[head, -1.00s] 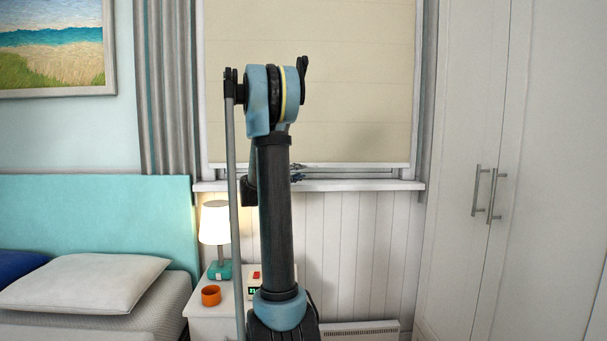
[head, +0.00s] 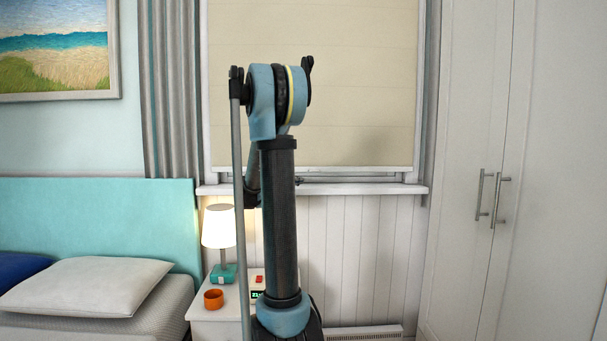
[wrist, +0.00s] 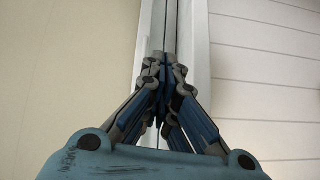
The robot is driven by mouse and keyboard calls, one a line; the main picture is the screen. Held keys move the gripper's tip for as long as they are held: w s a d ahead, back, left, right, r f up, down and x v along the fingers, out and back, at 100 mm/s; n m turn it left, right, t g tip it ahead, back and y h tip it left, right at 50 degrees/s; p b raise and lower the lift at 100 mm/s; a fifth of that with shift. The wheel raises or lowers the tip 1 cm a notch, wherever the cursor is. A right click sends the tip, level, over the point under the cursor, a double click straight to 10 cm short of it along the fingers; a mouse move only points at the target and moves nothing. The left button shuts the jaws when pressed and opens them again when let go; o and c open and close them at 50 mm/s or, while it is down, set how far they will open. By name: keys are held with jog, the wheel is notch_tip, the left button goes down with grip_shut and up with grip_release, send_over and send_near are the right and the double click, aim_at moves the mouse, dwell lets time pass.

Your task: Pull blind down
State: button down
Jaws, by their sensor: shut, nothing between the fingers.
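The beige blind (head: 360,90) covers nearly all of the window in the head view. Its pale bottom bar (head: 370,168) hangs a little above the white sill (head: 385,189), with a narrow strip of window frame between. In the wrist view the blind (wrist: 60,75) fills the left side, and its bottom edge (wrist: 143,50) runs up the picture. My gripper (wrist: 166,66) is shut and empty, its fingertips over the narrow gap between that edge and the sill (wrist: 200,50). Whether they touch anything is unclear. In the head view my arm hides the gripper.
A white nightstand (head: 212,325) holds a lit lamp (head: 219,228), an orange cup (head: 213,299) and a clock (head: 257,295). A bed (head: 95,285) stands at left, a tall white wardrobe (head: 470,120) at right. A heater (head: 365,333) is low on the wall.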

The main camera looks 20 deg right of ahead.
jog(key=d+f+m+g+y, duration=0.1)
jog(key=d+m+g+y, duration=0.1)
jog(key=d+y, duration=0.5)
jog(key=s+r+m+t+y, duration=0.2)
jog(key=r+m+y, duration=0.1)
jog(key=r, duration=0.6)
jog(key=s+r+m+t+y, duration=0.2)
jog(key=r+m+t+y, duration=0.1)
jog(key=r, duration=0.5)
send_over(314, 168)
jog(key=s+a, duration=0.1)
jog(key=s, duration=0.3)
jog(key=f, duration=0.6)
jog(key=shift+w+a, duration=0.2)
notch_tip(314, 168, down, 2)
jog(key=shift+f, duration=0.15)
jog(key=shift+w+f, duration=0.1)
jog(key=shift+f, duration=0.6)
